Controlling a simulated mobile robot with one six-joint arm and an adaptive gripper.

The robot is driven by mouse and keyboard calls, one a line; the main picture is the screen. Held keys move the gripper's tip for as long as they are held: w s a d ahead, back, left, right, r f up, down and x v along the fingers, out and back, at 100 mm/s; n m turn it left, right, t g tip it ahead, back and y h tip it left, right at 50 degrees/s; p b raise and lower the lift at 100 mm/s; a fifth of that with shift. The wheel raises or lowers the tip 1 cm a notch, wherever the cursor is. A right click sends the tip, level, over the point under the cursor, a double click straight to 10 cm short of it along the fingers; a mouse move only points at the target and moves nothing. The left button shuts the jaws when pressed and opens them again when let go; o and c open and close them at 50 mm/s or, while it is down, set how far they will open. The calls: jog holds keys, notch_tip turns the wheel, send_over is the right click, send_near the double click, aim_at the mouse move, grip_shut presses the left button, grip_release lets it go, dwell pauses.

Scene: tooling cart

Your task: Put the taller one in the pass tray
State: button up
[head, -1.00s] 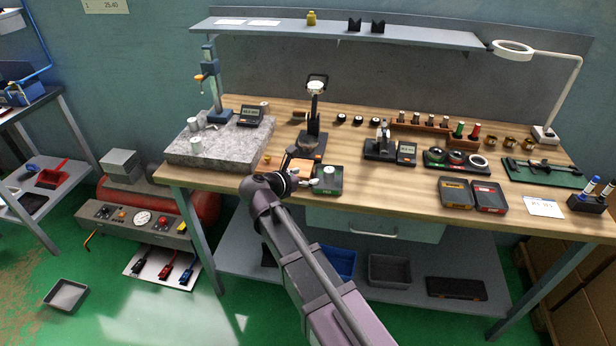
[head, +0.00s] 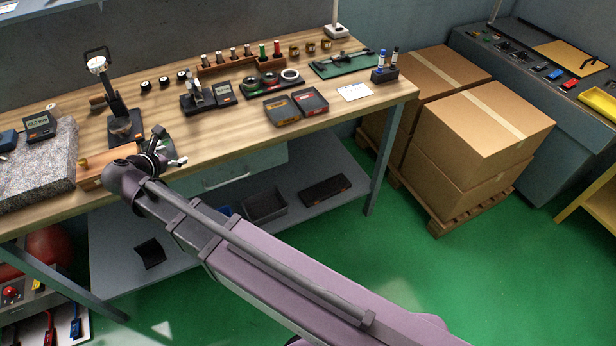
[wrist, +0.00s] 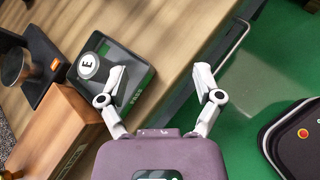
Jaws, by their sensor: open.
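In the wrist view, a pale cylinder (wrist: 88,66) with a round top marked "E" stands upright in a dark green tray (wrist: 138,72). In the head view my gripper (head: 168,148) is at the bench's front edge and mostly hides the tray and cylinder. A tray with a yellow label (head: 281,110) and one with a red label (head: 310,101) sit side by side further right.
A granite plate (head: 40,165) with a digital readout (head: 39,126) is at left. A dial stand (head: 112,95) stands behind my gripper, with a wooden block (head: 92,168) beside it. Cardboard boxes (head: 480,125) stand right of the bench. Open bench top lies before the labelled trays.

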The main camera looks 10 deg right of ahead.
jog(key=d+f+m+g, duration=0.1)
jog(key=d+m, duration=0.1)
jog(key=d, duration=0.2)
jog(key=d+f+m+g, duration=0.1)
jog(key=d+m, duration=0.1)
jog(key=d, duration=0.2)
jog(key=d+f+m+g, duration=0.1)
jog(key=d+m, duration=0.1)
jog(key=d, duration=0.2)
jog(key=shift+w+d+f+m+h, duration=0.2)
jog(key=shift+w+d+m+h, duration=0.1)
jog(key=shift+w+m, duration=0.1)
jog(key=s+d+f+m+g+y, duration=0.1)
jog(key=s+d+m+g+y, duration=0.1)
jog(key=d+m, duration=0.5)
jog(key=s+d+f+m+g+y, duration=0.1)
jog(key=s+d+m, duration=0.4)
jog(key=d, duration=0.5)
jog(key=s+d+f+m+g+y, duration=0.2)
jog(key=s+d+f+m+g, duration=0.1)
jog(key=d+m, duration=0.5)
jog(key=shift+s+d+f+m+g+y, duration=0.2)
jog(key=shift+d+m+g+y, duration=0.15)
jog(key=shift+g, duration=0.35)
notch_tip(320, 180, up, 5)
jog(key=p, duration=0.5)
jog(key=shift+r, duration=0.15)
